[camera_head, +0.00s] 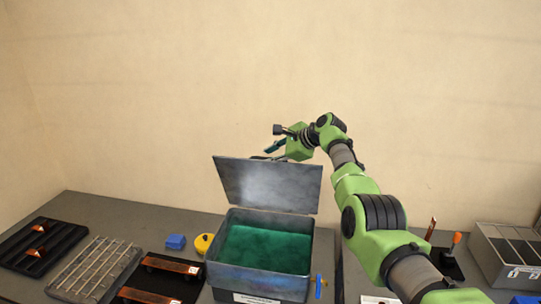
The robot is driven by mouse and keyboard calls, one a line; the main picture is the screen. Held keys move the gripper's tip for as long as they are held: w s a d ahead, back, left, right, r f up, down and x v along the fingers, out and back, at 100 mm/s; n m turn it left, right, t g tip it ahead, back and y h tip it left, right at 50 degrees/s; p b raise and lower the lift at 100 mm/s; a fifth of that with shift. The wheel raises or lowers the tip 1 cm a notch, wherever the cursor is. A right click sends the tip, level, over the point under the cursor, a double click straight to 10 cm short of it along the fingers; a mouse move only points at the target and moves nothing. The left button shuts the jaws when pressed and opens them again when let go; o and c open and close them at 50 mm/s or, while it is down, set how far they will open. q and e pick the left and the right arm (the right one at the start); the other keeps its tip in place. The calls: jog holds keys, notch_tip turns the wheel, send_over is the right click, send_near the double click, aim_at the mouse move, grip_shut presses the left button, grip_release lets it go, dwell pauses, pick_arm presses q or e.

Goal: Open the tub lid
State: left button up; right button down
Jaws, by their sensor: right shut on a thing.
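The grey metal tub (258,284) stands on the bench, with green contents (262,246) showing inside. The tub lid (268,186) is a flat grey plate. It stands raised at the tub's back edge, tilted up, and the tub's mouth is uncovered. My right gripper (268,156) is at the lid's top edge and shut on it; the fingertips are partly hidden behind the lid. My left gripper is not in view.
Left of the tub are a blue block (175,241), a yellow round item (203,244), a slatted rack (96,268) and a black tray (50,240). At right are a grey divided bin (507,250) and an orange-handled tool (456,239). A plain wall stands behind.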

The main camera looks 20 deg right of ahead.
jog(key=shift+w+d+r+t+h, duration=0.3)
jog(key=shift+d+r, duration=0.15)
jog(key=shift+d, duration=0.15)
jog(key=c, duration=2.4)
grip_release()
jog(key=shift+w, duration=0.1)
jog(key=shift+c, duration=0.2)
jog(key=shift+o, duration=0.4)
jog(key=shift+w+f, duration=0.1)
jog(key=shift+f, duration=0.2)
jog(key=shift+c, duration=0.2)
jog(key=shift+s+f, duration=0.1)
jog(key=shift+s, duration=0.1)
jog(key=shift+c, duration=0.2)
